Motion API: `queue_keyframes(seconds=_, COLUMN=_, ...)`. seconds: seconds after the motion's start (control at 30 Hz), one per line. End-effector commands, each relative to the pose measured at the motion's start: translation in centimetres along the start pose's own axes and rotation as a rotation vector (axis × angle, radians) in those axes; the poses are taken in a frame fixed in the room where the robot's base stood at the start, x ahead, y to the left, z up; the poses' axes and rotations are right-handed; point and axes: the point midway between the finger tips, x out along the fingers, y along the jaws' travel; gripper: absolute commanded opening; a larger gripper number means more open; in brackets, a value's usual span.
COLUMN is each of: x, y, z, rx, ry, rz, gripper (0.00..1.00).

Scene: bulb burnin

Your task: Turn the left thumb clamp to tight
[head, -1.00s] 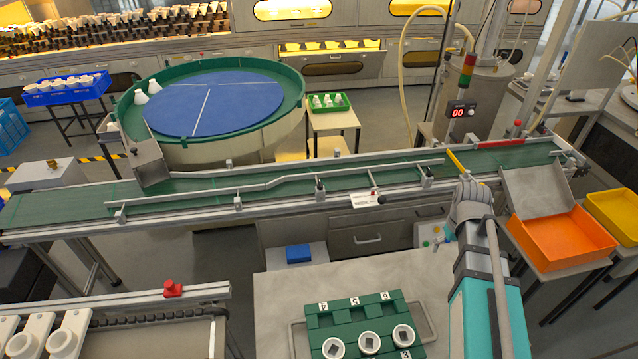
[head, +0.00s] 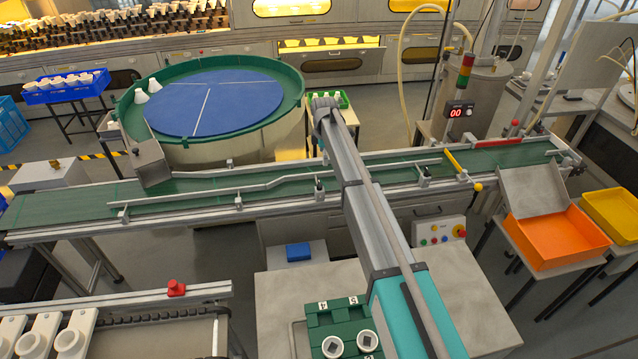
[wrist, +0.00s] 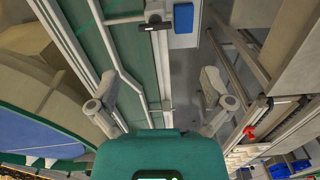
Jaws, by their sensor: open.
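The left thumb clamp (head: 319,186) has a dark knob and stands on the near side rail of the green conveyor, just left of my arm in the head view. What seems to be the same clamp (wrist: 153,20) shows at the top of the wrist view, ahead of my fingers and apart from them. I cannot tell how tight it is. A second clamp (head: 424,174) stands farther right along the rail. My gripper (wrist: 158,80) is open and empty above the conveyor's near edge. Its fingers are hidden in the head view.
The green conveyor (head: 60,205) runs across the scene with a metal guide rail along it. A blue box (head: 298,252) lies below its near side. A control panel (head: 440,231) with coloured buttons and a green fixture (head: 318,318) are near my arm. An orange bin (head: 560,240) stands right.

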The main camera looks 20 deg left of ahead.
Motion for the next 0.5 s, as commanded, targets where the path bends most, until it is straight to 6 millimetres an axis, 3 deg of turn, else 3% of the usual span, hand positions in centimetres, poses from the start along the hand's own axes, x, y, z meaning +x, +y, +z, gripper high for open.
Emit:
queue_keyframes(seconds=0.13, x=-0.10, y=0.98, z=-1.37, rx=-0.050, ry=0.000, rz=0.000, gripper=1.00)
queue_keyframes(seconds=0.5, x=-0.04, y=0.89, z=-1.42, rx=-0.052, ry=0.000, rz=0.000, gripper=1.00)
